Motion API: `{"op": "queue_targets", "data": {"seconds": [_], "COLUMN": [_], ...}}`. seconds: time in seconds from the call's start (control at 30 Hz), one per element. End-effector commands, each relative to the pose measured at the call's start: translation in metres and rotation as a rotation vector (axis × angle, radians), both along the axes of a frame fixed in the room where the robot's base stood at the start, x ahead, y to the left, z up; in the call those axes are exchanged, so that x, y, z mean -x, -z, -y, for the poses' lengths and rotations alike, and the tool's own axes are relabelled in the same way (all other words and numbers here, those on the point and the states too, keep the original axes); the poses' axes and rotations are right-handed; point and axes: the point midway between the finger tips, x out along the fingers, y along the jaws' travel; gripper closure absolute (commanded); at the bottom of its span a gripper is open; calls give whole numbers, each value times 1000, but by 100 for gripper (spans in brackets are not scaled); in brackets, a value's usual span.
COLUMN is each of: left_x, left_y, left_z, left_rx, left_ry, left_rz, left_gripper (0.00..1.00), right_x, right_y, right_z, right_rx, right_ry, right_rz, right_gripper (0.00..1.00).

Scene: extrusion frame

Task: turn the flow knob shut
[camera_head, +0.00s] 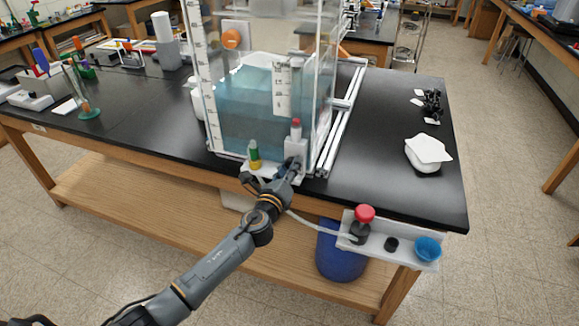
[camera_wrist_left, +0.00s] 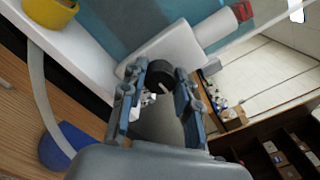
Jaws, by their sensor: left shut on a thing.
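The flow knob (camera_wrist_left: 158,74) is small, round and black with a pale pointer line. In the left wrist view it sits on a white housing (camera_wrist_left: 172,48) with a red-topped cylinder. My left gripper (camera_wrist_left: 160,82) has its two fingers on either side of the knob, shut on it. In the head view the gripper (camera_head: 293,166) is at the white housing (camera_head: 296,150) on the front of the clear water tank (camera_head: 245,115), and it hides the knob there.
A yellow-and-green fitting (camera_head: 254,155) stands just left of the gripper. A pale hose (camera_head: 318,229) runs toward a white bracket (camera_head: 375,245) with a red knob (camera_head: 365,213) and blue cup (camera_head: 428,248). A blue bucket (camera_head: 338,258) is below. The black bench top (camera_head: 375,150) is mostly clear at right.

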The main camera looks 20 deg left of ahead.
Motion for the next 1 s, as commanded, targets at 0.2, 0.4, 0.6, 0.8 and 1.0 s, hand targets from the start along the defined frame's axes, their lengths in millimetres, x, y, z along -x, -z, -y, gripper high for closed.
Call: {"op": "queue_targets", "data": {"seconds": [0.2, 0.4, 0.6, 0.8, 1.0], "left_x": [1, 0, 7, 41, 85], "left_y": [2, 1, 1, 3, 3], "left_z": [0, 0, 0, -1, -3], "left_rx": [-1, 0, 0, 0, 1], "left_ry": [0, 0, 1, 2, 1], "left_rz": [-2, -1, -1, -4, -4], "left_gripper": [46, 46, 46, 46, 46], "right_x": [0, 0, 0, 0, 0], "right_y": [0, 0, 0, 0, 0], "right_z": [0, 0, 1, 0, -1], "right_rx": [0, 0, 1, 0, -1], "right_ry": [0, 0, -1, 0, 0], "right_rz": [0, 0, 0, 0, 0], "right_gripper": [100, 100, 100, 100, 100]}}
